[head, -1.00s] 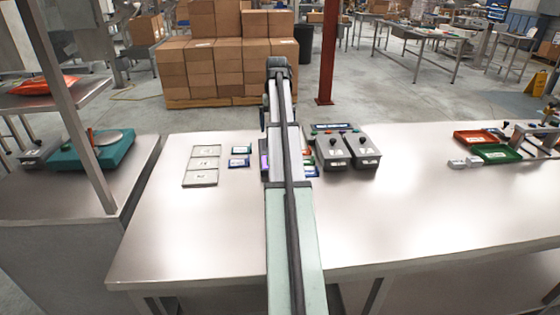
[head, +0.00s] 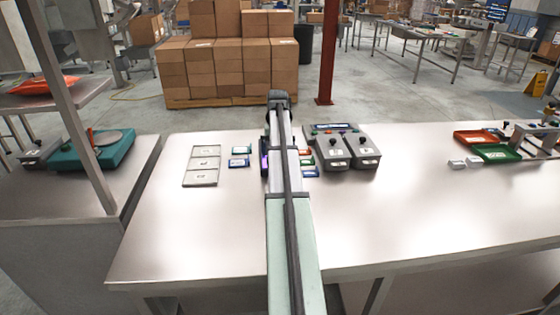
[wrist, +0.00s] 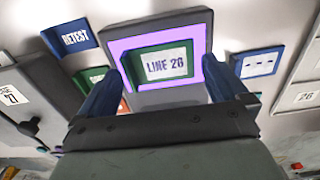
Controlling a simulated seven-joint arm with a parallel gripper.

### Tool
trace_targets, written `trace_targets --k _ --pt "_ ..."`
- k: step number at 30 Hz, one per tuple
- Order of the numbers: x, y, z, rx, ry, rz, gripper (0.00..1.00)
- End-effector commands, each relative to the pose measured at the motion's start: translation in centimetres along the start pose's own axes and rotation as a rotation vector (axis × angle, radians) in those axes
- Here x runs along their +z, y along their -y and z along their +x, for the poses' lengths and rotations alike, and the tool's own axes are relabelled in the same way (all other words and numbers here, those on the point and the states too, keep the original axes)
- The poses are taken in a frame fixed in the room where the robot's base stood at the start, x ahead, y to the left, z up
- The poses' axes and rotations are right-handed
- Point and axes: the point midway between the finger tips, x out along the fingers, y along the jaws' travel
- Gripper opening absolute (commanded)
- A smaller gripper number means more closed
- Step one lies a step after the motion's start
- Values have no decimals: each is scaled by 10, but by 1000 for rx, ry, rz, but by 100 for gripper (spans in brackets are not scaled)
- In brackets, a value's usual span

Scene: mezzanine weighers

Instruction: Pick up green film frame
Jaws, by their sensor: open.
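A green film frame (wrist: 138,64) with a white "LINE 26" label shows in the wrist view. It sits in or on a grey holder with a purple border (wrist: 165,35). My gripper (wrist: 160,72) is open, with one blue finger on each side of the green frame. I cannot tell whether the fingers touch it. Another green frame (wrist: 95,76) is partly hidden behind the left finger. In the head view my arm hides the gripper and most of the holder; only a purple edge (head: 264,164) shows beside it.
A green tray (head: 495,153) is further right. The table front is clear.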

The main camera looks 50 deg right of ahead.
Motion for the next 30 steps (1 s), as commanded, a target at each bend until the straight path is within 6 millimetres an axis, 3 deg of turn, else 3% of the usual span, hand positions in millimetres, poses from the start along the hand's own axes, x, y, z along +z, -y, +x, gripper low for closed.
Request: trace_targets --k 4,12,24,30 --pt "0 0 17 0 0 0 100" --pt "0 0 19 0 -1 0 99" --pt "0 0 19 0 -1 0 61" --pt "0 0 18 0 -1 0 59"
